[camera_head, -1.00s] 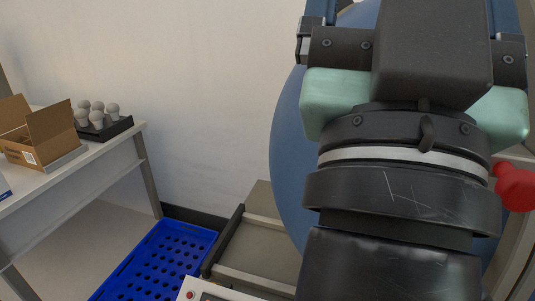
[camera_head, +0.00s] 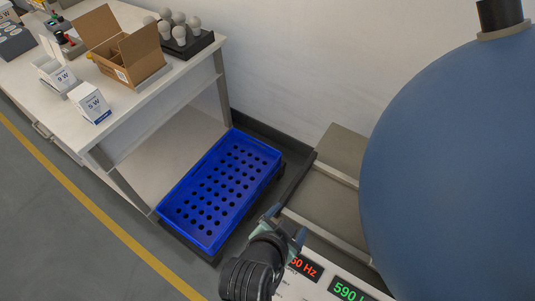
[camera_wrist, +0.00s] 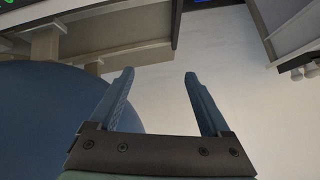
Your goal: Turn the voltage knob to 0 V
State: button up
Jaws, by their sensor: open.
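The voltage knob cannot be made out in either view. The white control panel (camera_head: 325,289) shows at the bottom of the head view, partly cut off by the frame edge and partly covered by my arm. It has a red display reading Hz (camera_head: 305,267) and a green display starting with 590 (camera_head: 348,291). My gripper (camera_head: 286,224) is beside the panel's far left end, near the blue crate's right side in the picture. In the wrist view my gripper (camera_wrist: 159,76) has its two fingers wide apart with nothing between them.
A large blue sphere (camera_head: 460,150) fills the right side. A blue perforated crate (camera_head: 172,207) lies low at the centre. The white table (camera_head: 135,101) at left holds an open cardboard box (camera_head: 138,58), small cartons (camera_head: 90,103) and a black bulb tray (camera_head: 200,46). Grey floor is free at lower left.

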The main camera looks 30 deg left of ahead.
jog(key=s+f+g+h+p, duration=0.15)
jog(key=s+f, duration=0.25)
jog(key=s, duration=0.4)
jog(key=s+f+g+p, duration=0.2)
jog(key=s+f+g, duration=0.15)
jog(key=s, duration=0.45)
jog(key=x, duration=0.8)
jog(key=w+b+x, duration=0.1)
jog(key=x, duration=0.4)
jog(key=shift+d+r, duration=0.15)
jog(key=shift+s, duration=0.1)
grip_shut()
